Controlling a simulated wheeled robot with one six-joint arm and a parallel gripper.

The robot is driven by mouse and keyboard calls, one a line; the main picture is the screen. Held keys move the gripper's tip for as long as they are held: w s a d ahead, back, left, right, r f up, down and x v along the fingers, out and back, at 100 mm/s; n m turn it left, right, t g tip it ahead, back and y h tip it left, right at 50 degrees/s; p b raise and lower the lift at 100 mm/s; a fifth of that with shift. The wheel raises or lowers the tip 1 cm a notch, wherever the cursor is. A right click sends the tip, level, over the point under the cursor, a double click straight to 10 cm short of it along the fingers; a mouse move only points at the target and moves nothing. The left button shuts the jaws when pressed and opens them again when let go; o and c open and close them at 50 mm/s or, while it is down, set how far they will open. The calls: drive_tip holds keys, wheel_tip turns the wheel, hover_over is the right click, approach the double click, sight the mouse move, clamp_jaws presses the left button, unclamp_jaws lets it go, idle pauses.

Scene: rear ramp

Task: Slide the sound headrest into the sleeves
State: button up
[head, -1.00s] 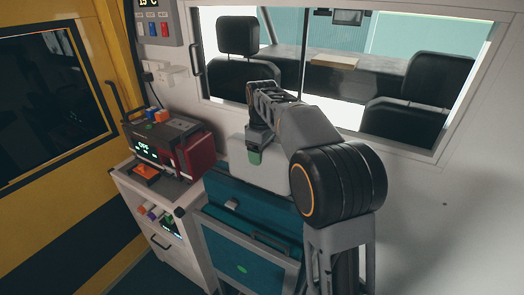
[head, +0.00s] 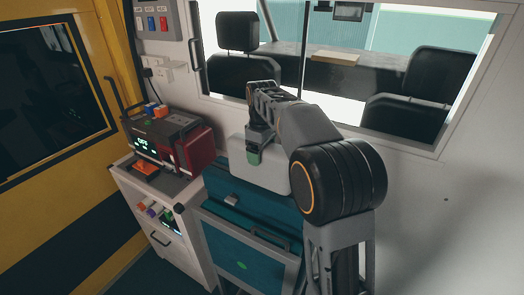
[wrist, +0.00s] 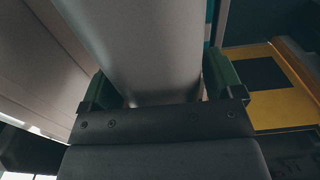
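A pale grey block, which I take to be the headrest (head: 273,174), stands just above the top of the teal seat back (head: 222,187) in the head view. My gripper (head: 253,158), with green fingertips, reaches down over it from above. In the wrist view, the green fingers of my gripper (wrist: 160,88) sit on both sides of the grey headrest (wrist: 145,45) and appear to touch it, so it is held between them. The headrest's lower edge, any posts and the sleeves are hidden. I cannot tell whether it touches the seat back.
A white cabinet (head: 185,239) with a red and dark device (head: 165,143) stands left of the seat. The wall behind has a window (head: 330,95) with black seats beyond. A yellow door (head: 70,200) is at far left. The wall at right is bare.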

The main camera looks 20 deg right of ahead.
drive_tip(key=shift+o, duration=1.1)
drive_tip(key=shift+f, duration=0.1)
wheel_tip(320, 180, up, 14)
drive_tip(key=p, duration=0.1)
drive_tip(key=shift+p, duration=0.3)
